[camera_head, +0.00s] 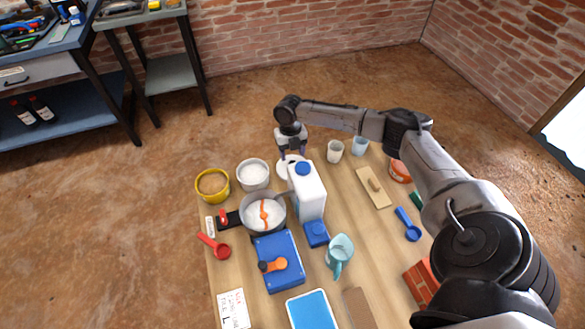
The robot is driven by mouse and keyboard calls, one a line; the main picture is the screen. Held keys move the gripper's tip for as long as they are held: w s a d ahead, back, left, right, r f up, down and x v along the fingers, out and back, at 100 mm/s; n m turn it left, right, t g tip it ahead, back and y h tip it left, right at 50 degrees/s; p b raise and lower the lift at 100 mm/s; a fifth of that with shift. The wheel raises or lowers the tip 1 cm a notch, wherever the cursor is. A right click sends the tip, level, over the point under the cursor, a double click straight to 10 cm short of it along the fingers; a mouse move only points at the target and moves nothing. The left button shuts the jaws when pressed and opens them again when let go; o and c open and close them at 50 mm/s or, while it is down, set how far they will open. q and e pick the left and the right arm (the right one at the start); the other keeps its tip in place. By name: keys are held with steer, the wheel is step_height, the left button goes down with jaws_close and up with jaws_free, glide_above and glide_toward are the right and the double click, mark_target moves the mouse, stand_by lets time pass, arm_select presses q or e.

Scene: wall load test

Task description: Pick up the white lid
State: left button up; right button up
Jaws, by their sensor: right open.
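The white lid (283,169) appears to be the flat white round thing at the far side of the wooden table (352,238). It is partly hidden behind the white jug with a blue cap (309,195). My right gripper (291,156) reaches over the table's far end and points down at the lid with its fingers apart. I cannot tell whether the fingertips touch the lid. My left gripper is not in view.
A white tub (253,175) and a yellow tub (212,187) stand left of the lid. Two cups (335,152) stand to its right. A pan (252,224), blue scale (281,265) and teal pitcher (340,251) are nearer. A wooden float (374,187) lies right.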

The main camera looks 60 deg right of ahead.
steer(key=f, duration=0.1)
steer(key=f+b, duration=0.2)
steer(key=f, duration=0.1)
steer(key=shift+s+a+f, duration=0.1)
steer(key=shift+s+a, duration=0.2)
steer(key=shift+c, duration=0.4)
steer(key=shift+c, duration=0.7)
steer(key=c, duration=0.8)
steer(key=shift+c, duration=0.2)
steer(key=shift+r, duration=0.2)
